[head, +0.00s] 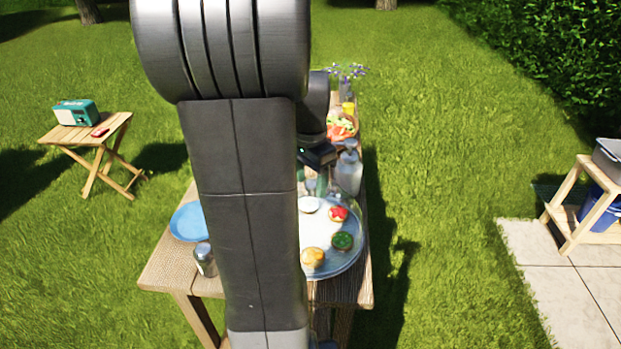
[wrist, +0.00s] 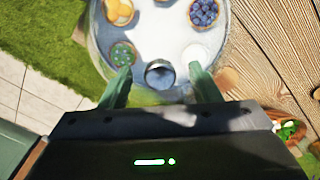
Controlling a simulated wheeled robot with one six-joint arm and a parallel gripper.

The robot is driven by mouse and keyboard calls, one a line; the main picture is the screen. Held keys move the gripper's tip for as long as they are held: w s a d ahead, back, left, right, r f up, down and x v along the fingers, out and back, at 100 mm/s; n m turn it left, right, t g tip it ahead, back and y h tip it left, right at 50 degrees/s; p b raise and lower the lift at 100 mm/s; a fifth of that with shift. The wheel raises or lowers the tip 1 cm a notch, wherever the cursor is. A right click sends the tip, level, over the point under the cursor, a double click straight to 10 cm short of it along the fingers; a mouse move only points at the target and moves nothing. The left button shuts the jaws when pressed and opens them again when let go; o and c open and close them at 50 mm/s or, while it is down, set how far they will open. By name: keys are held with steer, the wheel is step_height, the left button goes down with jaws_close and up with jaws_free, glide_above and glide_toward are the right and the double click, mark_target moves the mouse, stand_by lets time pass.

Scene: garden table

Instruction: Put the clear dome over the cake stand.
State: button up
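The cake stand (head: 347,268) is a round pale plate with several small tarts, at the right side of the wooden table, partly hidden by my arm. It fills the top middle of the wrist view (wrist: 100,62). A shiny round knob (wrist: 160,73), seemingly the clear dome's, shows between my fingers. The dome's glass is hard to make out; a faint haze and bluish edge over the tarts suggest it covers the stand. My gripper (wrist: 160,76) has green fingers, spread apart with a gap on each side of the knob. It also shows in the head view (head: 317,186).
A blue plate (head: 187,222) and a metal can (head: 204,262) stand left of my arm. A pale bottle (head: 349,172), a salad bowl (head: 341,128) and a flower vase (head: 346,86) stand behind the stand. A side table (head: 85,130) and a shelf (head: 570,215) are apart on either side.

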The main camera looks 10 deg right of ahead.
step_height(320, 180, up, 14)
stand_by(0.7)
steer(key=shift+f, duration=0.1)
step_height(320, 180, down, 14)
steer(key=shift+r, duration=0.35)
stand_by(0.4)
